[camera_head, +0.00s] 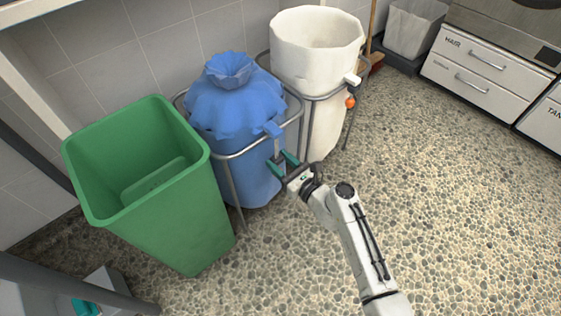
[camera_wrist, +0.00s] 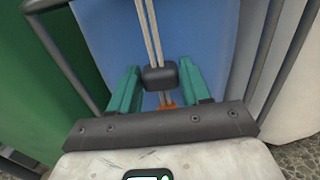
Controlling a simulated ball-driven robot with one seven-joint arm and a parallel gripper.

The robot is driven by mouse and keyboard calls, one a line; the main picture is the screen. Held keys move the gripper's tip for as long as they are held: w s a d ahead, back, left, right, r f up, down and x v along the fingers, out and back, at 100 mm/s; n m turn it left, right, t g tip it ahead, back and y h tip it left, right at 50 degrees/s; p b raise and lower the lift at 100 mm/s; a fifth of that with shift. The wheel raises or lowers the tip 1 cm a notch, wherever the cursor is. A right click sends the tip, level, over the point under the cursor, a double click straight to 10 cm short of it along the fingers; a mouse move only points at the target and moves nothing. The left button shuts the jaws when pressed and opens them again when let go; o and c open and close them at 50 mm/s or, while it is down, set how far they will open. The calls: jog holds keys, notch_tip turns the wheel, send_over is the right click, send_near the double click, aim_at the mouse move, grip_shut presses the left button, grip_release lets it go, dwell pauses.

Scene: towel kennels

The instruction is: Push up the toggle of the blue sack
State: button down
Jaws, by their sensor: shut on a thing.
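The blue sack (camera_head: 230,115) hangs in a metal ring frame, its top gathered into a bunched, closed neck. Its pale cords (camera_wrist: 150,30) run down the front, over the blue cloth. A dark toggle (camera_wrist: 160,76) sits on these cords, with an orange end (camera_wrist: 165,106) just below it. My gripper (camera_head: 283,164) is at the front right of the blue sack, below its rim. In the wrist view, the teal fingers of my gripper (camera_wrist: 158,88) stand on either side of the toggle and are shut on it. The toggle is too small to make out in the head view.
A green bin (camera_head: 185,215) stands open to the left of the blue sack. An open white sack (camera_head: 318,75) in its own frame, with an orange ball (camera_head: 350,102), stands behind to the right. The pebbled floor (camera_head: 460,200) on the right is clear.

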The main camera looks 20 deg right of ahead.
jog(key=shift+r, duration=0.1)
notch_tip(320, 180, up, 8)
jog(key=p, duration=0.8)
jog(key=shift+r, duration=0.15)
jog(key=c, duration=0.6)
grip_release()
jog(key=shift+s, duration=0.1)
jog(key=p+v, duration=0.2)
jog(key=v, duration=0.8)
jog(key=shift+s+d+p, duration=0.15)
jog(key=shift+s+p, duration=0.15)
jog(key=shift+p, duration=0.05)
